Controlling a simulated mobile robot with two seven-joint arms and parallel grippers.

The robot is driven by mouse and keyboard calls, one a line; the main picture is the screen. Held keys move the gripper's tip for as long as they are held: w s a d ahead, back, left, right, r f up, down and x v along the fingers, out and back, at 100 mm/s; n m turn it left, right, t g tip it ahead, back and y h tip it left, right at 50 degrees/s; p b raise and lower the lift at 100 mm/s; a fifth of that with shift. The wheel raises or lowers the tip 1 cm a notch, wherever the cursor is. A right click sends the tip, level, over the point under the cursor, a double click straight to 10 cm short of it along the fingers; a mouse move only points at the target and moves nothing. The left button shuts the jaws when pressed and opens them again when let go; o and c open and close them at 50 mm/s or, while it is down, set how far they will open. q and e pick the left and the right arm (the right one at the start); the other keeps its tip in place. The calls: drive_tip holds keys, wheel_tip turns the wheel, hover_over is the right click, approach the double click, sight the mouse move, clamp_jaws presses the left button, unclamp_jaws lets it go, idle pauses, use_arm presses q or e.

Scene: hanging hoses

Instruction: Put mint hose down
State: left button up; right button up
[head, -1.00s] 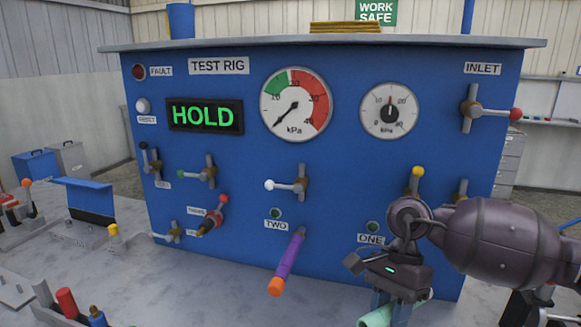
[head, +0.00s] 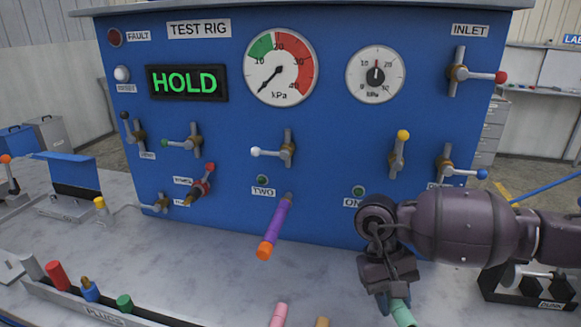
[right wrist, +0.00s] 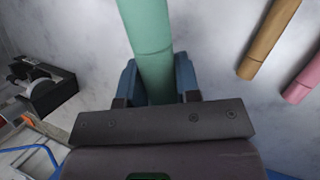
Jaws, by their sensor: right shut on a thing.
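The mint hose (head: 402,315) shows at the bottom of the head view, with only a short piece in frame. My right gripper (head: 391,297) is shut on it, low in front of the test rig. In the right wrist view the mint hose (right wrist: 147,40) runs up between the two blue fingers of my right gripper (right wrist: 160,82), and its far end is out of frame. The grey bench top lies behind it; I cannot tell whether the hose touches it. My left gripper is not in view.
A brown hose (right wrist: 268,40) and a pink hose (right wrist: 303,78) lie on the bench beside the mint one. A purple hose (head: 276,222) with an orange end sticks out of the blue test rig (head: 330,150). A plugs tray (head: 70,302) stands at lower left; a black holder (head: 535,285) at right.

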drive_tip(key=shift+d+f, duration=0.1)
drive_tip(key=shift+d, duration=0.15)
drive_tip(key=shift+d+r, duration=0.1)
drive_tip(key=shift+r, duration=0.15)
drive_tip(key=shift+w+r+m, duration=0.1)
drive_tip(key=shift+r+m, duration=0.2)
drive_tip(key=shift+r, duration=0.2)
drive_tip(key=shift+a+r+m+y, duration=0.3)
drive_tip(key=shift+a+m, duration=0.05)
drive_tip(key=shift+m, duration=0.05)
drive_tip(key=w+a+r+m+t+y, duration=0.1)
drive_tip(key=a+r+m+t+y, duration=0.2)
drive_tip(key=m, duration=1.8)
drive_tip(key=shift+w+a+r+t+y, duration=0.3)
drive_tip(key=shift+w+a+r+y, duration=0.1)
drive_tip(key=shift+a+r+y, duration=1.8)
drive_tip(key=shift+a+f, duration=0.15)
drive_tip(key=shift+f, duration=0.1)
